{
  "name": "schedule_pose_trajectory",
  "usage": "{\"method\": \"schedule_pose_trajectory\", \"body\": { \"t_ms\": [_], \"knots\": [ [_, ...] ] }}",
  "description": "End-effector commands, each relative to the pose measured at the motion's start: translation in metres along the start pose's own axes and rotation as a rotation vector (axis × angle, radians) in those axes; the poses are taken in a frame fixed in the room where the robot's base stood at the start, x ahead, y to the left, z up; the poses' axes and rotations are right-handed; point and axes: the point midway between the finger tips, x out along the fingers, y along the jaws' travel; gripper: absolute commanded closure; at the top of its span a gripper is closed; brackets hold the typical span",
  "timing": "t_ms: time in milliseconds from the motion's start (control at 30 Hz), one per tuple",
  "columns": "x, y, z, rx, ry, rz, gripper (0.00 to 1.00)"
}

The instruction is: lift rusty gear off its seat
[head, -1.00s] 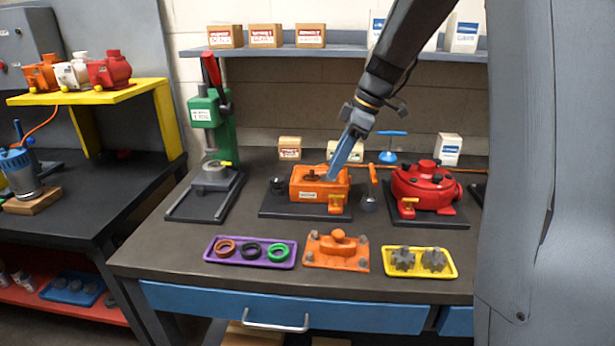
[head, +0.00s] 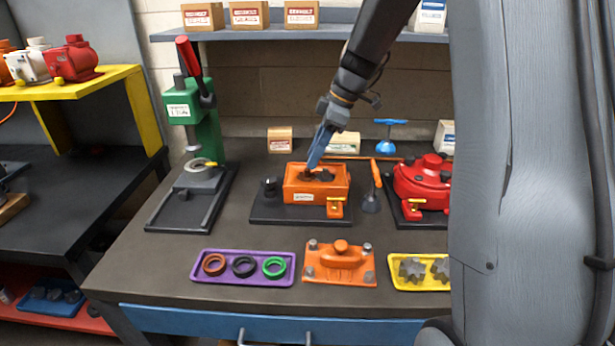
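The orange motor housing (head: 302,195) stands open-topped on a dark base plate at the middle of the bench. A brown, rusty-looking gear (head: 309,175) shows small in the left part of its opening, with a darker round part (head: 326,176) to its right. My gripper (head: 312,165) points down at the gear, its blue fingers overlapping the gear's far side in the picture. The fingers are seen edge-on, so I cannot tell their gap or whether they touch the gear.
A green press (head: 207,130) stands left, and a red motor (head: 421,184) right. An orange-handled scraper (head: 376,180) is close beside the housing. In front lie a purple tray (head: 228,281) of rings, an orange cover (head: 340,262) and a yellow gear tray (head: 400,285).

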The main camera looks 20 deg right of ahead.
Motion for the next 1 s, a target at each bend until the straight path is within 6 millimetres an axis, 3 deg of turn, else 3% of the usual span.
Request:
{"method": "schedule_pose_trajectory", "body": {
  "t_ms": [233,533,567,767,1000],
  "knots": [
    [0.030,0.001,0.000,0.002,0.000,-0.002,0.66],
    [0.037,0.003,0.002,0.005,0.000,0.001,0.66],
    [0.037,0.002,0.002,0.005,0.000,0.001,0.68],
    [0.036,0.002,0.002,0.004,0.000,0.001,1.00],
    [0.036,0.002,0.002,0.004,0.000,0.001,1.00]
  ]
}}
